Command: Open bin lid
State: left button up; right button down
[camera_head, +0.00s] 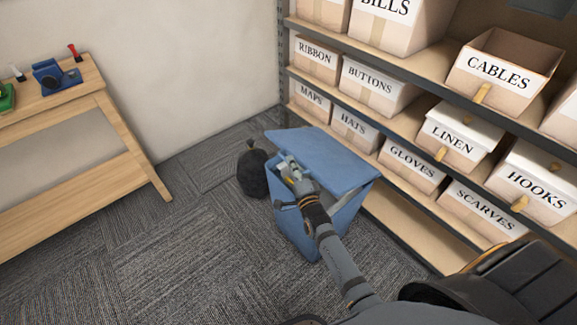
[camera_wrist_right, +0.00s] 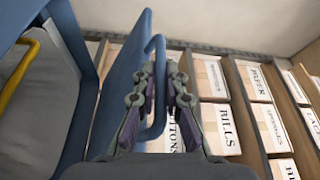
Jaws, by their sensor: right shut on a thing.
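A blue bin (camera_head: 297,235) stands on the carpet in front of the shelves. Its blue lid (camera_head: 335,155) is tilted, with a gap between it and the body on the near side. My right gripper (camera_head: 290,172) is at the lid's near-left edge. In the right wrist view, my right gripper (camera_wrist_right: 149,95) is shut on a blue hooked handle (camera_wrist_right: 158,45) beside the lid panel (camera_wrist_right: 117,85). The bin's opening shows at left there, with a grey lining (camera_wrist_right: 30,95) and a yellow bar (camera_wrist_right: 18,72). My left gripper is not in view.
A shelf rack (camera_head: 400,122) with several labelled boxes stands close behind and right of the bin. A black bag (camera_head: 252,172) sits on the floor against its left side. A wooden bench (camera_head: 120,125) stands at left. Carpet between bench and bin is clear.

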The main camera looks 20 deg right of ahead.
jog(key=shift+m+g, duration=0.3)
jog(key=shift+m, duration=0.5)
jog(key=d+r+p, duration=0.1)
jog(key=r+p, duration=0.1)
jog(key=d+r+p, duration=0.1)
jog(key=r+p, duration=0.1)
jog(key=w+d+r+p, duration=0.1)
jog(key=r+p, duration=0.1)
jog(key=r, duration=0.1)
jog(key=w+d+r+m+g+p, duration=0.1)
jog(key=w+d+r+m+p, duration=0.1)
jog(key=d+r, duration=0.3)
jog(key=w+d+r+m+g+p, duration=0.1)
jog(key=w+d+r+m+p, duration=0.2)
jog(key=d+r, duration=0.3)
jog(key=shift+w+d+m+y+p, duration=0.35)
jog(key=shift+d+p, duration=0.5)
jog(key=shift+d, duration=1.55)
jog(key=c, duration=1.4)
grip_release()
